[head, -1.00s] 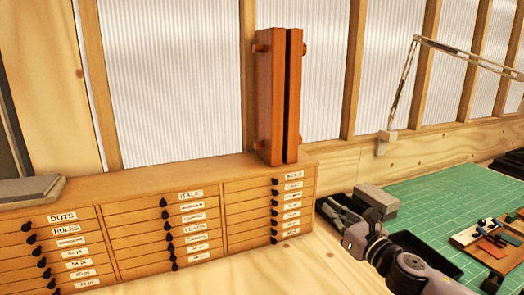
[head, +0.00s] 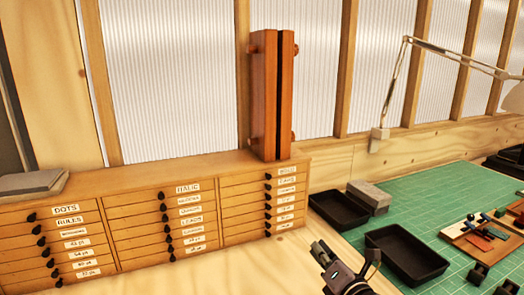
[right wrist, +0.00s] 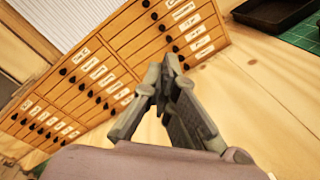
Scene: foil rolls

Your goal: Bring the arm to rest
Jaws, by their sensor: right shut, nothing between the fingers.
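My right gripper (head: 321,252) shows at the bottom of the head view, over the pale wooden bench top, in front of the drawer cabinet and left of the black trays. In the right wrist view its fingers (right wrist: 168,66) come together at the tips, shut with nothing held. Part of its arm is cut off by the bottom edge of the head view. My left gripper is not in view.
A wooden cabinet (head: 150,193) with labelled drawers stands left, a tall wooden block (head: 263,100) on top. Two black trays (head: 405,262) and a grey block (head: 369,197) lie right.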

